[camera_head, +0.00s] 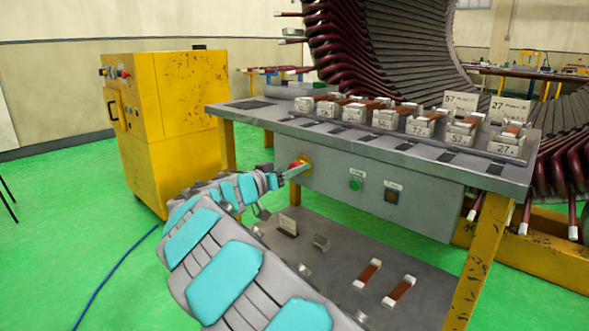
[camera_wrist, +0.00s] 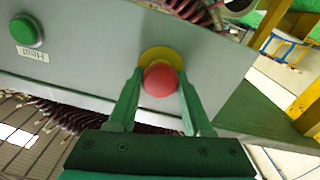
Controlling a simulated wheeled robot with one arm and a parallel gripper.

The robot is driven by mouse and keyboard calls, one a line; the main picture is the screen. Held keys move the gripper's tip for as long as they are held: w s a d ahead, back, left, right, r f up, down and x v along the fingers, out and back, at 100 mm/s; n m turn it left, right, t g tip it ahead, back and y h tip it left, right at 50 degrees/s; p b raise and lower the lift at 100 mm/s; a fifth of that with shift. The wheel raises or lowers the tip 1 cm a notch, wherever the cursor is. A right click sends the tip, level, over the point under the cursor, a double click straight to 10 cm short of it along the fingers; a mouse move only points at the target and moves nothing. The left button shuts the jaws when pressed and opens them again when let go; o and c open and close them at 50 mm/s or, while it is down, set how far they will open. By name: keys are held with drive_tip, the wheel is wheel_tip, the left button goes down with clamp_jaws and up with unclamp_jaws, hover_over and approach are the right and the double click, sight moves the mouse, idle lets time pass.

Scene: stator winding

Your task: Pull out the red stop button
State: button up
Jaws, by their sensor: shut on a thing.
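The red stop button (camera_wrist: 160,82) sits on a yellow round base (camera_wrist: 155,54) on the grey panel under the table. In the wrist view its red head is between the two green fingers of my gripper (camera_wrist: 158,88), and the gripper is shut on it. In the head view the red button (camera_head: 295,165) shows as a small red spot beside its yellow base, at the left end of the panel. My gripper (camera_head: 297,171) reaches it from the left and partly hides it. I cannot tell how far the button stands out.
A green button (camera_head: 355,184) and an amber button (camera_head: 391,196) are on the same panel to the right. Numbered blocks line the tabletop (camera_head: 240,112). A lower shelf (camera_head: 345,262) carries copper-coloured bars. A yellow cabinet (camera_head: 165,120) stands at left.

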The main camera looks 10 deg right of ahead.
clamp_jaws()
idle(0.8)
